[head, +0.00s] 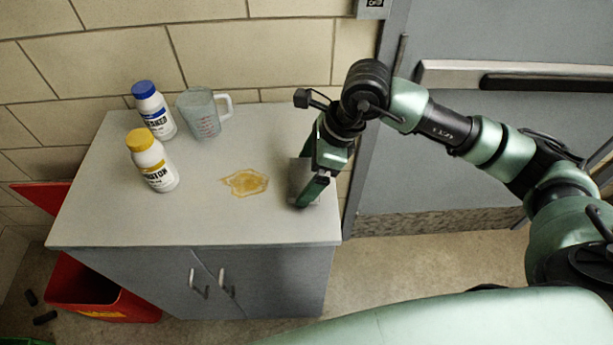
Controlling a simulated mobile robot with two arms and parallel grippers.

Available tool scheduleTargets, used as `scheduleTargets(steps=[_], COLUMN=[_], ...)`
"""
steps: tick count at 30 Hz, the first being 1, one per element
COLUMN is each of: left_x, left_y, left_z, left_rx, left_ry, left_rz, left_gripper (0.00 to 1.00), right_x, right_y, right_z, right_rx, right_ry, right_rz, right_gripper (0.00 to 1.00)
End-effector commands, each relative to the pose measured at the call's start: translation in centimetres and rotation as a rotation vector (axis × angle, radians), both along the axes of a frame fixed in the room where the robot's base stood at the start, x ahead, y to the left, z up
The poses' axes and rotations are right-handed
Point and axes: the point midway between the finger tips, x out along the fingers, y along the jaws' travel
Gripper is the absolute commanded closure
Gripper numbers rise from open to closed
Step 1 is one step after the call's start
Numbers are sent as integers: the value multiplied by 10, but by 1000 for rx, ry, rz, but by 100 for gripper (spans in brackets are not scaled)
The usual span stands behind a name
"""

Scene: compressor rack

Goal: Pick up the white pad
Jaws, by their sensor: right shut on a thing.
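My right gripper (310,192) points down over the right part of the grey cabinet top. It is shut on a pale, flat piece that looks like the white pad (297,172), which shows grey in the shade at the left side of the fingers. Most of the pad is hidden by the gripper. I cannot tell whether the pad touches the cabinet top. My left gripper is not in view.
The cabinet (110,215) holds a yellow-brown spill (245,182), a blue-capped bottle (153,112), a yellow-capped bottle (152,162) and a clear measuring jug (200,115). A red bin (120,305) stands lower left. A grey door (500,40) is at right.

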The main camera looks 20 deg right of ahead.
Motion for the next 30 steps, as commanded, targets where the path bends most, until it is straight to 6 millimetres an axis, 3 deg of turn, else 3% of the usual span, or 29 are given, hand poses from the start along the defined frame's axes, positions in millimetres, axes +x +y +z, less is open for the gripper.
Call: scheduleTargets(steps=[5, 12, 18, 24, 30], left_x=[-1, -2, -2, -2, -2], left_y=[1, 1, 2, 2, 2], left_z=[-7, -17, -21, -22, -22], left_rx=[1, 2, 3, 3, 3], left_ry=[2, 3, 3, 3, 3], left_rz=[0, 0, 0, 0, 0], left_gripper=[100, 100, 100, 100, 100], right_x=[2, 1, 0, 0, 0], right_y=[0, 1, 0, 0, 0], right_z=[36, 108, 155, 179, 185], right_rx=[2, 1, 1, 0, 0], right_ry=[-10, -10, -6, -2, -1], right_rz=[2, 2, 1, 1, 0], right_gripper=[44, 44, 44, 44, 44])
